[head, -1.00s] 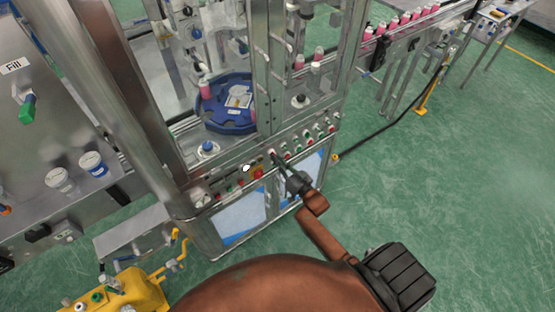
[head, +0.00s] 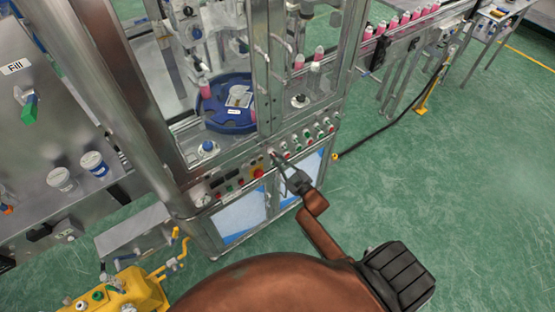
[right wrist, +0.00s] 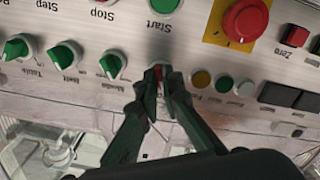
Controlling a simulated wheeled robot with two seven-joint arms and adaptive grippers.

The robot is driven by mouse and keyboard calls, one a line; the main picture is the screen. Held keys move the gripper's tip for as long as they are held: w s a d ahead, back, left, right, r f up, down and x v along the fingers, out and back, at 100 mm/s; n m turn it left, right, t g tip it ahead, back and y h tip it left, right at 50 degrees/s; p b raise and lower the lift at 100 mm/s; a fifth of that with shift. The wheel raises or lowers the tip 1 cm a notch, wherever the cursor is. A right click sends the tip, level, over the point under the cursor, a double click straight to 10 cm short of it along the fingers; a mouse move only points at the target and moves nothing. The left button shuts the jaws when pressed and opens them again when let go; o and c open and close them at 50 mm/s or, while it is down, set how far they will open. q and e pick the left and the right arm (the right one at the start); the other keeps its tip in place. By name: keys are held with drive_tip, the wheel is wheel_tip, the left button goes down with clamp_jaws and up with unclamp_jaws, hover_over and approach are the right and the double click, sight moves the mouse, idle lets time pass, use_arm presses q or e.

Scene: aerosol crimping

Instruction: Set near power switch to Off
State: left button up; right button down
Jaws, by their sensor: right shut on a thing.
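The control panel (head: 296,146) runs along the front of the steel machine frame. In the right wrist view it appears upside down, with green rotary switches and push buttons. My right gripper (right wrist: 160,74) has its dark green fingers shut on a small red-topped switch (right wrist: 158,71) in the panel's row of controls. The fingers hide most of this switch, so its position and label cannot be read. In the head view the right gripper (head: 276,158) reaches the panel's front from below right. My left gripper is not in view.
A red emergency stop (right wrist: 245,20) on yellow and a green Start button (right wrist: 164,5) are close by. Green floor (head: 440,190) is clear at right.

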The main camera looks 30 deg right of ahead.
drive_tip(key=shift+n, duration=0.4)
drive_tip(key=c, duration=2.1)
unclamp_jaws()
drive_tip(key=shift+s, duration=0.1)
drive_tip(key=s+d, duration=0.1)
drive_tip(key=s, duration=1)
drive_tip(key=shift+s, duration=0.4)
